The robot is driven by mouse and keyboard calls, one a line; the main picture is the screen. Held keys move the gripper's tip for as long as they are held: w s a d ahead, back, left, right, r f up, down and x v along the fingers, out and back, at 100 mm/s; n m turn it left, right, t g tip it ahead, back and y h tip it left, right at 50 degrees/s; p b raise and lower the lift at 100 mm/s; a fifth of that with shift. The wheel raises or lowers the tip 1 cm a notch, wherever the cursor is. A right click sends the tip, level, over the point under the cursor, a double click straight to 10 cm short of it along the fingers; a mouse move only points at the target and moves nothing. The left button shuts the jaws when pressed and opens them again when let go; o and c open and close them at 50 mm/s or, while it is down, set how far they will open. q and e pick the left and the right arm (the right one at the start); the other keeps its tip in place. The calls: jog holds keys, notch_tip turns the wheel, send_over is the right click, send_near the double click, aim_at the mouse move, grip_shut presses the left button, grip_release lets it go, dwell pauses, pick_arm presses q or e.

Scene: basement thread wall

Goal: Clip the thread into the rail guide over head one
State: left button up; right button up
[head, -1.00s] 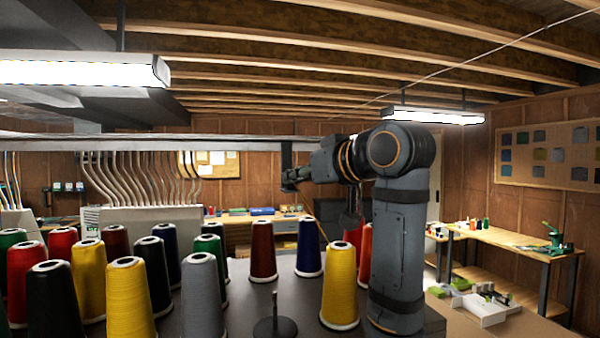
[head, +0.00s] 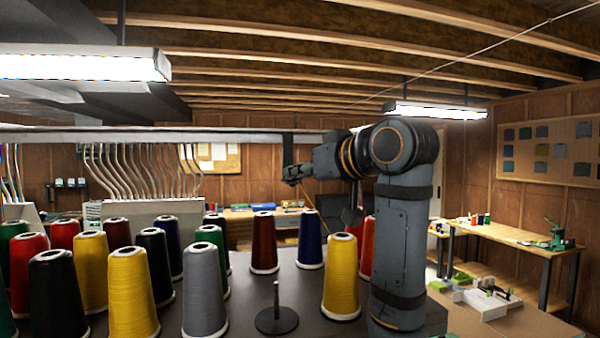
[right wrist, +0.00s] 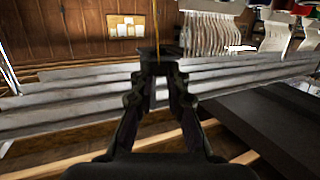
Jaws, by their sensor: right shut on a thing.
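My right gripper (head: 291,178) is raised at mid-height, just below the long grey rail (head: 200,137) and close to a dark bracket (head: 288,152) under it. In the right wrist view the fingers (right wrist: 158,54) are closed together at their tips. A thin yellow thread (right wrist: 156,22) runs from the tips to the top edge of the picture. The rail guide over head one cannot be made out. A yellow cone (head: 341,278) stands on the dark table near my right arm. My left gripper is out of view.
Several thread cones stand on the dark table (head: 270,290), with a bare spindle (head: 276,310) among them. Pale curved tubes (head: 140,170) hang below the rail at left. A lit lamp (head: 435,110) hangs at upper right. Grey bars (right wrist: 60,105) cross behind the fingers.

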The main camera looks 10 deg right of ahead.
jog(key=o, duration=0.8)
jog(key=v, duration=0.7)
jog(key=shift+s+d+r, duration=0.1)
jog(key=shift+s, duration=0.1)
